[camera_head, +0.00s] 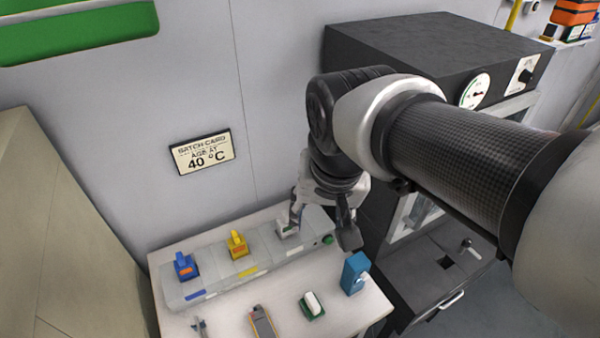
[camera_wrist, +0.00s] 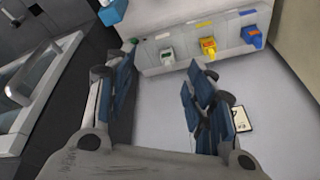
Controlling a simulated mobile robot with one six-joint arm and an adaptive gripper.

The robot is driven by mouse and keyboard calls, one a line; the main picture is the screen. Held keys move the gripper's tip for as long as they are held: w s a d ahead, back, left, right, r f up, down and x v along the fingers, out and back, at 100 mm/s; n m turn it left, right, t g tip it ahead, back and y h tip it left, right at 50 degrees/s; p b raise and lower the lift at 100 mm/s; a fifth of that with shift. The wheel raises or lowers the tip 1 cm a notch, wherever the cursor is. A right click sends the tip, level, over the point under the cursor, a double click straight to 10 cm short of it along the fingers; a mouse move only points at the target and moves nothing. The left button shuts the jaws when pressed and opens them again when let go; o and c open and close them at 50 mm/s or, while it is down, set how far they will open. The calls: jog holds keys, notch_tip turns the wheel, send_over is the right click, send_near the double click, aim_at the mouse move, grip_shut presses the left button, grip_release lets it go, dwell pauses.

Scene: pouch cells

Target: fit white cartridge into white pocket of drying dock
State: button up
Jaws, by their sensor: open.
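The drying dock (camera_head: 215,278) is a long grey block on the white table, with blue, yellow and white marks along its front. The white cartridge (camera_head: 288,229) sits upright at the dock's right-hand pocket, its lower part hidden; it also shows in the wrist view (camera_wrist: 167,55). A yellow cartridge (camera_head: 237,245) and a blue cartridge (camera_head: 185,266) stand in the other two pockets. My gripper (camera_head: 322,218) is open and empty, close to the white cartridge and above the dock's right end. In the wrist view, the spread fingers (camera_wrist: 160,72) have the white cartridge beyond their tips, apart from them.
On the table's front part are a blue block (camera_head: 354,273), a green holder with a white piece (camera_head: 312,305), and a grey and orange device (camera_head: 263,322). A dark oven (camera_head: 430,50) stands to the right. A batch card (camera_head: 202,152) reads 40 °C.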

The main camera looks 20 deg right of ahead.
jog(key=s+f+n+t, duration=0.1)
jog(key=s+n, duration=0.3)
jog(key=s, duration=0.5)
jog(key=shift+s+f, duration=0.25)
jog(key=shift+f, duration=0.35)
jog(key=shift+a, duration=0.1)
jog(key=shift+s+f+b, duration=0.15)
jog(key=shift+f+b, duration=0.85)
jog(key=shift+s+f+b, duration=0.1)
jog(key=shift+f+b, duration=0.85)
jog(key=shift+b, duration=0.05)
